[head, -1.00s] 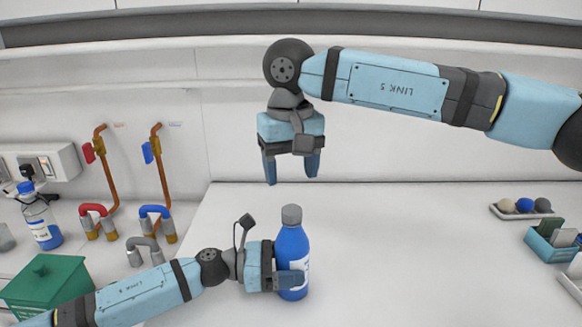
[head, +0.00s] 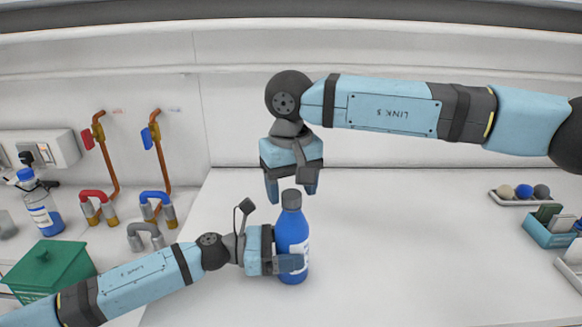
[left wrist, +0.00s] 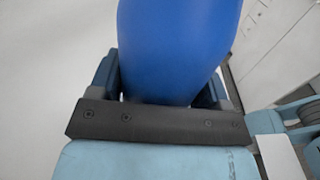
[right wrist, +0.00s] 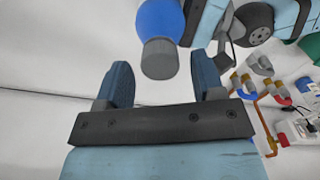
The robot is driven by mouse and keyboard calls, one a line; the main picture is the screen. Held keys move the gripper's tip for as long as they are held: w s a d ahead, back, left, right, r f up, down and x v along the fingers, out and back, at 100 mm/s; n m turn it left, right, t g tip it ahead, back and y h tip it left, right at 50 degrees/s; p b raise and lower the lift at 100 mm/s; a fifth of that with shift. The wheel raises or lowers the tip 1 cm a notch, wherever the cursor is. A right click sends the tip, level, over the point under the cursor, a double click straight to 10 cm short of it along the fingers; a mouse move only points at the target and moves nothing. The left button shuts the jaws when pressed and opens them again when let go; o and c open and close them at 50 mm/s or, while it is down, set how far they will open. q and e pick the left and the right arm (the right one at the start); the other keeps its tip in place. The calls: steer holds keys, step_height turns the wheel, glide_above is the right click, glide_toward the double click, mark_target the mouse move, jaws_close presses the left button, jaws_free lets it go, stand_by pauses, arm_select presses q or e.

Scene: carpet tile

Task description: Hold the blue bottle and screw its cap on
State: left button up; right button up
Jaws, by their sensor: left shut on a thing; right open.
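The blue bottle (head: 292,238) stands upright on the white worktop, with a grey cap (head: 291,199) on its neck. How tightly the cap sits cannot be seen. My left gripper (head: 289,263) is shut around the bottle's lower body. The blue body also fills the space between its fingers in the left wrist view (left wrist: 175,50). My right gripper (head: 291,192) points down above and beside the cap, open and empty. In the right wrist view the grey cap (right wrist: 160,58) lies just beyond the open fingertips, apart from them.
A green box (head: 52,268) and a clear bottle with a blue cap (head: 38,208) stand at the left, near taps (head: 158,205). At the right are a tray of balls (head: 523,193) and a teal bin (head: 550,232). The worktop right of the bottle is clear.

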steer(key=shift+f, duration=0.6)
steer(key=c, duration=1)
steer(key=shift+o, duration=0.2)
